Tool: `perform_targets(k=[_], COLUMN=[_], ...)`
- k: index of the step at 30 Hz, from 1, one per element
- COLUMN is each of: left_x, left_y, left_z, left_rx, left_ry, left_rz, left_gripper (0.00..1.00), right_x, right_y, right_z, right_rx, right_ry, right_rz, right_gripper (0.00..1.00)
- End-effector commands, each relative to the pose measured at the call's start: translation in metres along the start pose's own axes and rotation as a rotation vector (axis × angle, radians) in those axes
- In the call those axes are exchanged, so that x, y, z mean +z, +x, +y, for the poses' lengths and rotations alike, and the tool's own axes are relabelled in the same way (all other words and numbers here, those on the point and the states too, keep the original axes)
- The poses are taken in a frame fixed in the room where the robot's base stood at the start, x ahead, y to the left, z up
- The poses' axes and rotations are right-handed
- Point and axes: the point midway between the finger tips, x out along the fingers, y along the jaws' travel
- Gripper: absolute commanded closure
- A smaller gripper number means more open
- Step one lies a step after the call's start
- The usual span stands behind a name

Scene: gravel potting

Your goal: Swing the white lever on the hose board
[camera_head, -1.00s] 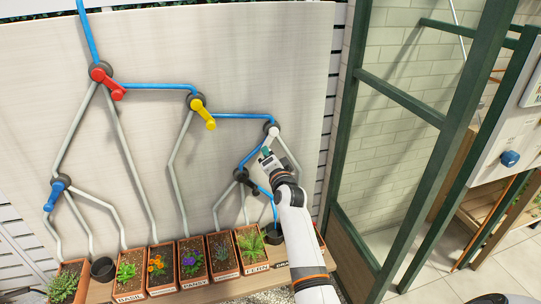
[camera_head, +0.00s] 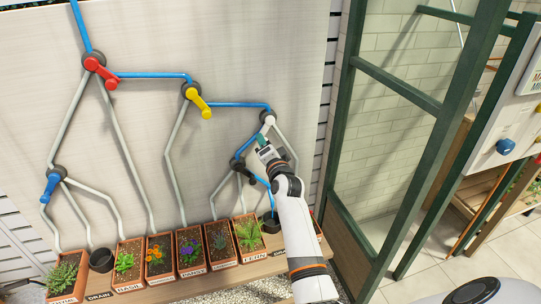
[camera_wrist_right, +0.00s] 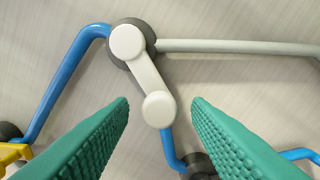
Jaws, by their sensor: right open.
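The white lever (camera_wrist_right: 152,80) sits on a dark round hub on the hose board (camera_head: 140,45). In the right wrist view it slants down and a little right from its pivot, ending in a round knob. In the head view only its white top (camera_head: 267,118) shows clearly; my gripper hides the rest. My right gripper (camera_head: 262,142) is close to the board at the lever. In the wrist view its green ridged fingers (camera_wrist_right: 160,125) are open, one on each side of the knob, with gaps on both sides. My left gripper is not in view.
Red (camera_head: 101,73), yellow (camera_head: 199,100), blue (camera_head: 53,184) and black (camera_head: 240,166) levers are on the same board. Potted plants and dark drain cups stand on a wooden shelf below. A green metal frame (camera_head: 397,86) stands to the right.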

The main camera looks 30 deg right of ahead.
Motion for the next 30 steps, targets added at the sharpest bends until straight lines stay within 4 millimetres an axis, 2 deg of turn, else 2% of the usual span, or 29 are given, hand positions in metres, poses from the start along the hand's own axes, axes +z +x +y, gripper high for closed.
perform_targets(k=[16,21,30], left_x=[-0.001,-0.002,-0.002], left_y=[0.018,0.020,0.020], left_z=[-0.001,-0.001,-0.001], left_rx=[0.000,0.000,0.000], left_ry=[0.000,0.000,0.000], left_rz=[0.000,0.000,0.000], left_gripper=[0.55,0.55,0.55], right_x=[-0.001,-0.001,0.000], right_y=[-0.098,-0.112,-0.115], right_z=[-0.003,-0.002,-0.001], right_rx=[-0.003,-0.002,-0.002], right_ry=[0.000,0.000,0.000], right_rz=[0.000,0.000,0.000], right_gripper=[0.56,0.56,0.56])
